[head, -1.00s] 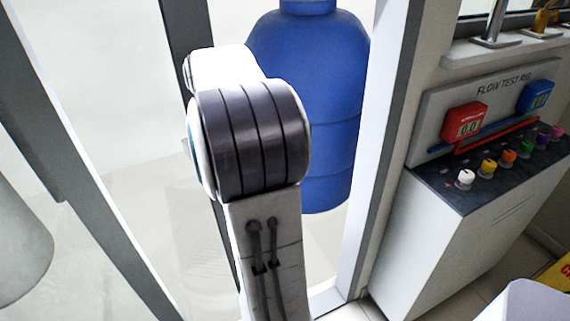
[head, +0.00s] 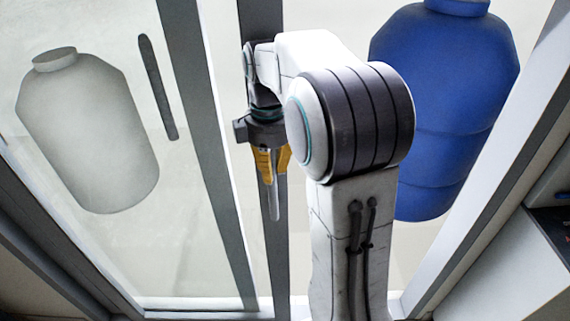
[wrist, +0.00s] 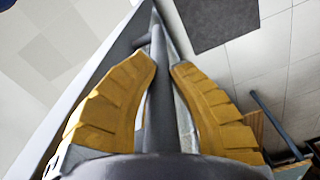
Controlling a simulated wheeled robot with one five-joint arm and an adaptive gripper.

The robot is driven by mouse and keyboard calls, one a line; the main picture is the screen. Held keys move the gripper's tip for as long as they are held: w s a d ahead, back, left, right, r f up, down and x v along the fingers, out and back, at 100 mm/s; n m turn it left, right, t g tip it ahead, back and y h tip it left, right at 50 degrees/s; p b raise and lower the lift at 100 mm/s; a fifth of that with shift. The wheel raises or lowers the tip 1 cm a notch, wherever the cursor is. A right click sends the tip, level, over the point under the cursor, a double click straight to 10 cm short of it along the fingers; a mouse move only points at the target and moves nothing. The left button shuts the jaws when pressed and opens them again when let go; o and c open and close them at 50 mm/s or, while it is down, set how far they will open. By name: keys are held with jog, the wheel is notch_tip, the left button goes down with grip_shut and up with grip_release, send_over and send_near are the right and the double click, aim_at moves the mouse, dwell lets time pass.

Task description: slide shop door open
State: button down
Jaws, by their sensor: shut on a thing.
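The glass shop door has dark upright frames; the frame beside my gripper is the door frame (head: 249,22) in the head view. My gripper (head: 272,172), with yellow fingers, is shut on a slim grey upright door handle (head: 275,205) whose lower end shows below the fingers. In the wrist view, the handle (wrist: 158,105) runs between the two yellow fingers of my gripper (wrist: 165,64). My arm hides part of the doorway to the right of the handle.
Another dark upright handle (head: 158,88) is on the glass at left. A grey-white tank (head: 88,130) shows through the glass at left. A blue tank (head: 445,95) stands at right behind my arm. A white post (head: 490,165) edges the doorway at right.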

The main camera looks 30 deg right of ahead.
jog(key=shift+w+a, duration=0.2)
jog(key=shift+a, duration=0.05)
jog(key=c, duration=1.6)
grip_release()
jog(key=shift+w+a, duration=0.1)
jog(key=shift+a, duration=0.15)
jog(key=o, duration=0.5)
jog(key=shift+w+a+f, duration=0.1)
jog(key=shift+w+a, duration=0.1)
jog(key=shift+a, duration=0.5)
jog(key=r, duration=1.2)
jog(key=shift+s+r, duration=0.1)
jog(key=shift+s, duration=0.1)
jog(key=shift+a, duration=0.1)
